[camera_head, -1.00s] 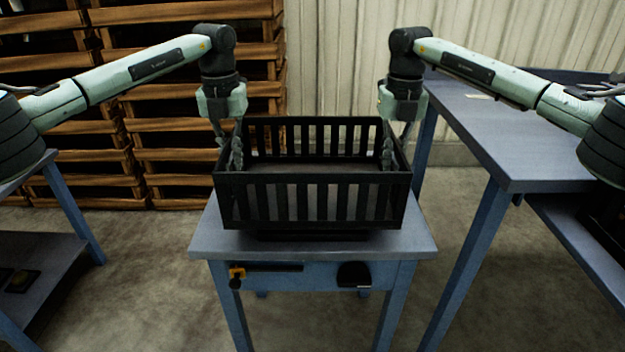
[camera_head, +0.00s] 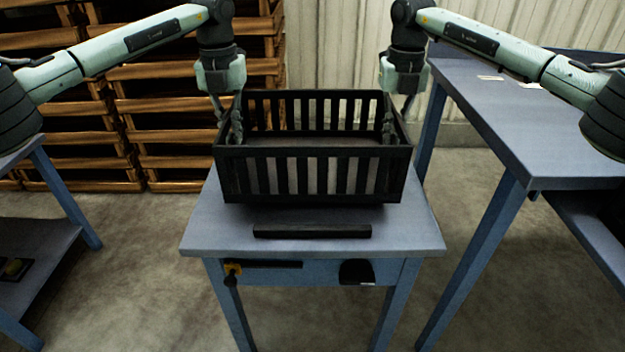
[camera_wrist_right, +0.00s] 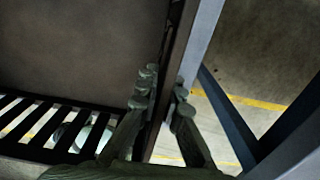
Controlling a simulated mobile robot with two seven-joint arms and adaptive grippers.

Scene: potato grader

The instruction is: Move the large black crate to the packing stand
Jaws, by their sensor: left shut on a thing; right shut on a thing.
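The large black crate (camera_head: 312,150) with slatted sides looks empty and is held up over the small blue-grey stand (camera_head: 410,235). My left gripper (camera_head: 232,130) is shut on the crate's left wall. My right gripper (camera_head: 388,128) is shut on its right wall. In the right wrist view, the fingers of my right gripper (camera_wrist_right: 165,95) sit one on each side of the crate's wall (camera_wrist_right: 178,60). The crate's dark floor (camera_wrist_right: 80,45) shows there too. I cannot tell which table is the packing stand.
A dark bar (camera_head: 312,231) lies on the small stand's top, in front of the crate. A larger blue table (camera_head: 500,125) stands at the right. Another table (camera_head: 35,250) is at the left edge. Stacked wooden pallets (camera_head: 165,110) stand behind at left.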

